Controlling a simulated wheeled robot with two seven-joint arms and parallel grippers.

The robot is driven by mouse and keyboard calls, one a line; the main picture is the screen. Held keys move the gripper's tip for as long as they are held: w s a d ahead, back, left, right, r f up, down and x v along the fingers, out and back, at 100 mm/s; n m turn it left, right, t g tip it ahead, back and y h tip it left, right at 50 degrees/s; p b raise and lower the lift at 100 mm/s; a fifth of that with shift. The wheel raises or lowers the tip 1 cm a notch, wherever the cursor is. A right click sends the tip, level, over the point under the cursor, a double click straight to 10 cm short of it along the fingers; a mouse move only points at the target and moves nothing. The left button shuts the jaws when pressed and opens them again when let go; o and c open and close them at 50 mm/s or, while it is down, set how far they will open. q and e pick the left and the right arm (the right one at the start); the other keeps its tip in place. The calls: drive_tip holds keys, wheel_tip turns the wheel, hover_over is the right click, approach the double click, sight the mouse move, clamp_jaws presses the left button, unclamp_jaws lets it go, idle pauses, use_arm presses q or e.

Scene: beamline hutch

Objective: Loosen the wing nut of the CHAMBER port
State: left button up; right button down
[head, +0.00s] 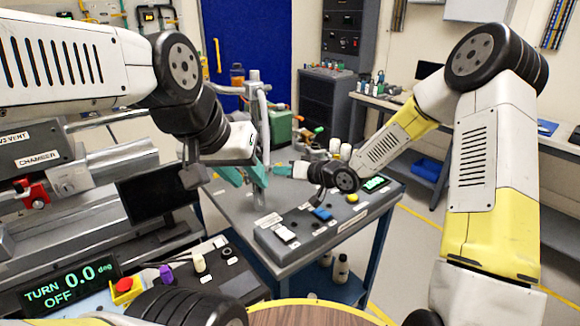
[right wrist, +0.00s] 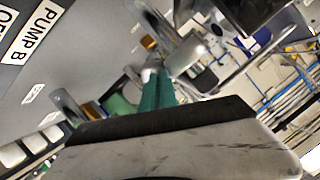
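The CHAMBER label (head: 38,158) is on the metal equipment at the left of the head view. A red part (head: 36,196) sits below it on the pipework; I cannot clearly make out a wing nut there. My left gripper (head: 245,176) is well to the right of the label, over the grey bench, with its teal fingers apart and nothing visible between them. My right gripper (head: 281,171) is near the bench's far edge, away from the port. In the right wrist view its teal fingers (right wrist: 157,91) lie together, with no held object visible.
A display (head: 68,288) reads TURN 0.0 deg, OFF. A red button (head: 124,288) is beside it. A dark monitor (head: 159,194) stands right of the port. The grey bench (head: 235,204) carries a metal post (head: 264,125) and a control panel (head: 318,221).

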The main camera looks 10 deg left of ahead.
drive_tip(key=shift+s+a+n+t+h, duration=0.1)
drive_tip(key=shift+n+t+h, duration=0.3)
drive_tip(key=shift+n, duration=0.4)
drive_tip(key=shift+s+a+n+t+h, duration=0.1)
drive_tip(key=shift+n+t+h, duration=0.2)
drive_tip(key=shift+n+h, duration=0.35)
drive_tip(key=shift+n, duration=0.25)
drive_tip(key=c, duration=1.6)
unclamp_jaws()
drive_tip(key=shift+c, duration=0.2)
